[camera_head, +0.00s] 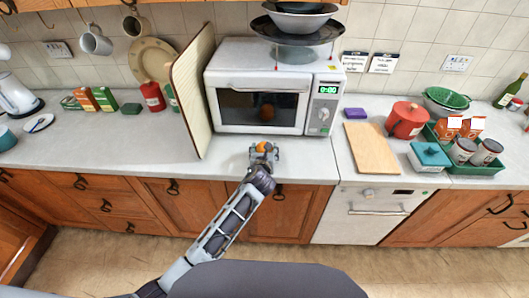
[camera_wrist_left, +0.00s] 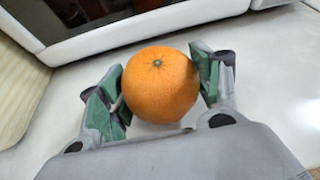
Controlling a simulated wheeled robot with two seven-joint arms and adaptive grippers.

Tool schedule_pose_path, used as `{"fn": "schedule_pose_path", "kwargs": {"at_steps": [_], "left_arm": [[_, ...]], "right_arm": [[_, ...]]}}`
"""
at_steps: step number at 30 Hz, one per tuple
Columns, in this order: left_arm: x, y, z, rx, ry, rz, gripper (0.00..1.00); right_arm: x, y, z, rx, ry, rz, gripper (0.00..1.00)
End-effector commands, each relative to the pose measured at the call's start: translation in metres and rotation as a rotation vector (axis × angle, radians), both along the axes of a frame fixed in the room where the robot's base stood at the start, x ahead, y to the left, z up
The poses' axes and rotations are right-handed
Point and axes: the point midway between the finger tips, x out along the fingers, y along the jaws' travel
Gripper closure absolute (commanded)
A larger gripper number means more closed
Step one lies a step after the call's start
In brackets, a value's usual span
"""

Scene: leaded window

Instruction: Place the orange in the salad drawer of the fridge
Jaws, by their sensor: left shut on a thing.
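The orange (camera_wrist_left: 160,86) is round and bright, with a small green stem spot. My left gripper (camera_wrist_left: 163,90) is shut on it, one green-padded finger on each side. In the head view my left gripper (camera_head: 264,155) is over the counter's front part, before the microwave, and the orange (camera_head: 266,145) shows only partly between its fingers. I cannot tell whether the orange touches the counter. No fridge or salad drawer is in view. My right gripper is not in view.
The microwave (camera_head: 262,88) stands close behind the gripper, its door shut. A board (camera_head: 192,88) leans upright to its left. A cutting board (camera_head: 371,148) and red pot (camera_head: 406,120) are right. The left counter front (camera_head: 90,145) is clear.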

Motion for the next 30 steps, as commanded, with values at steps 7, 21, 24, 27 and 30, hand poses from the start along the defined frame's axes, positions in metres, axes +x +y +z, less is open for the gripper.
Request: {"fn": "schedule_pose_path", "kwargs": {"at_steps": [7,21,24,27,30], "left_arm": [[0.0003,-0.0005,-0.0057,0.0,-0.003,-0.001,0.65],[0.0,-0.0004,-0.0082,0.001,-0.001,-0.001,0.14],[0.0,-0.0004,-0.0082,0.001,-0.001,-0.001,0.14],[0.0,-0.0004,-0.0082,0.001,-0.001,-0.001,0.14],[0.0001,-0.0005,-0.0081,0.001,-0.001,-0.001,0.14]], "right_arm": [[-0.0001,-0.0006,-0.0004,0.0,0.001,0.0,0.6],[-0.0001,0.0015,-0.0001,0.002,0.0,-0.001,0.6],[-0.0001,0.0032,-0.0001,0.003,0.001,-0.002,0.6],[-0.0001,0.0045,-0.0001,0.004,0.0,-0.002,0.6],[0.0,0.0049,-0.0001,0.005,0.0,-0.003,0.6]]}}
